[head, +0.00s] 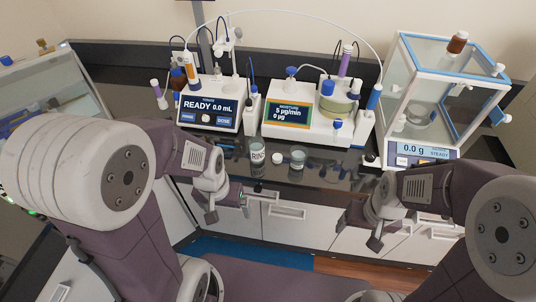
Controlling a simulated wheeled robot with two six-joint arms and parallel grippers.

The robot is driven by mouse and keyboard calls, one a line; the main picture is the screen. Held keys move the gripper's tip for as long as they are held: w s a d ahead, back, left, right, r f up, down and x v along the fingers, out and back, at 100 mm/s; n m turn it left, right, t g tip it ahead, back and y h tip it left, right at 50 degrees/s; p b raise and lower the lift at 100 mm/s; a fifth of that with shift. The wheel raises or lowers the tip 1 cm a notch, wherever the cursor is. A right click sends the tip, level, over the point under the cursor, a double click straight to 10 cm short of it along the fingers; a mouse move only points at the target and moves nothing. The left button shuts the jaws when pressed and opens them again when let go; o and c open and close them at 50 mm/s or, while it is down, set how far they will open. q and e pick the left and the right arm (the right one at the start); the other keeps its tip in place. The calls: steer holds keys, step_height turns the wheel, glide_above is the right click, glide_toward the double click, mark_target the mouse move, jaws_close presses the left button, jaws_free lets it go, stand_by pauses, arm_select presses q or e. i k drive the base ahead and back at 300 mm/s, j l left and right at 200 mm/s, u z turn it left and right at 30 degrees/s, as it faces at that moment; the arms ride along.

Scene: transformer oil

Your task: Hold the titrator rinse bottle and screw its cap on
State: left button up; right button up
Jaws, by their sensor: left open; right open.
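The rinse bottle (257,153), a small clear bottle with a white label reading "RIN…", stands upright near the front of the dark bench. No cap shows clearly on its top. A small dark piece (257,187) is at the bench's front edge below it; I cannot tell whether it is the cap. A small pale piece (277,158) lies just right of the bottle. My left gripper (228,208) is open and empty, in front of the bench edge, lower left of the bottle. My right gripper (359,232) is open and empty, lower right of the bottle.
A second small jar (297,159) stands right of the bottle. Behind are a titrator reading READY (210,110) and a moisture unit (290,115). A glass-walled balance (422,150) stands at the right. White drawers (285,225) lie below the bench edge.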

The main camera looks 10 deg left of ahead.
mark_target(256, 144)
steer(key=i+j+z, duration=0.1)
steer(key=j+z, duration=1.55)
steer(key=z, duration=0.15)
steer(key=k+j+z, duration=0.15)
steer(key=j+z, duration=0.3)
steer(key=l, duration=0.1)
